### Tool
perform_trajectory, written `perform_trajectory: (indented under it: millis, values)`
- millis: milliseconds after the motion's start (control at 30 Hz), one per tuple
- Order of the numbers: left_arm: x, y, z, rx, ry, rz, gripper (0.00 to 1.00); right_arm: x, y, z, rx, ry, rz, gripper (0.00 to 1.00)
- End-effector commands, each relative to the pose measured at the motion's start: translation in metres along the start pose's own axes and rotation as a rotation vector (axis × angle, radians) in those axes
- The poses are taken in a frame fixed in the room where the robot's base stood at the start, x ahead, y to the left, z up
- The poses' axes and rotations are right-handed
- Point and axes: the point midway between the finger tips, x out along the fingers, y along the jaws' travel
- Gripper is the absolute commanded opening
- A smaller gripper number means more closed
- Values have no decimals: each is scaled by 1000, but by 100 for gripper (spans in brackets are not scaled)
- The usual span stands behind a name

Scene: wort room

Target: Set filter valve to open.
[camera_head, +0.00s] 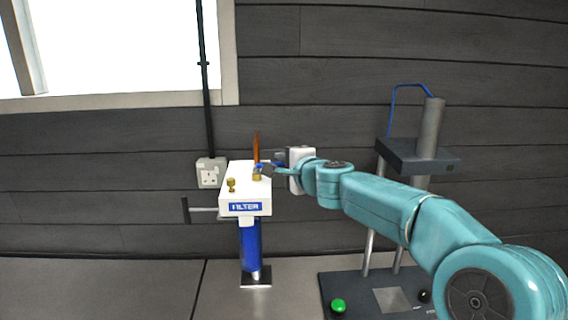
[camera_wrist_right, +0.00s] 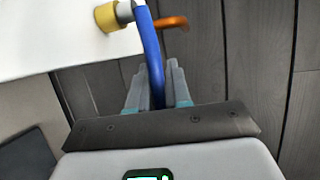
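The filter unit (camera_head: 258,190) is a white box with a blue "FILTER" label (camera_head: 245,206) and a blue cylinder (camera_head: 250,243) below it. A brass valve (camera_head: 257,175) with a blue handle (camera_head: 259,168) sits on its top; the brass (camera_wrist_right: 106,16) and the handle (camera_wrist_right: 148,40) also show in the wrist view. My right gripper (camera_head: 270,168) reaches in from the right. In the wrist view its narrow fingers (camera_wrist_right: 157,82) lie close on both sides of the blue handle and appear shut on it. My left gripper is out of view.
A second brass fitting (camera_head: 231,185) stands on the box's left top. A lever with a dark grip (camera_head: 186,210) sticks out left. An orange pipe (camera_head: 257,146) rises behind. A socket (camera_head: 211,172) is on the wall. A dark stand (camera_head: 417,156) with a green button (camera_head: 338,306) is at right.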

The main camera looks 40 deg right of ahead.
Motion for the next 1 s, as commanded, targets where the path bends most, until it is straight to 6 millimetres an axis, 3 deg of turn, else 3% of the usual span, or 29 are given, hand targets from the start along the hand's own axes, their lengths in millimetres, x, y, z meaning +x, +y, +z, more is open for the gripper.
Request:
perform_trajectory:
  millis: [500,833,867,900,1000]
  values:
    - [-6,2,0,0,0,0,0,-16,3,6,49,252,-19,0]
    - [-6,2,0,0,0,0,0,-17,3,5,50,263,-20,0]
    - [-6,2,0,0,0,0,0,-17,3,5,50,263,-20,28]
    - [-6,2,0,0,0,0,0,-17,3,5,50,263,-20,39]
    - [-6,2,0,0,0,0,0,-17,3,5,50,263,-20,39]
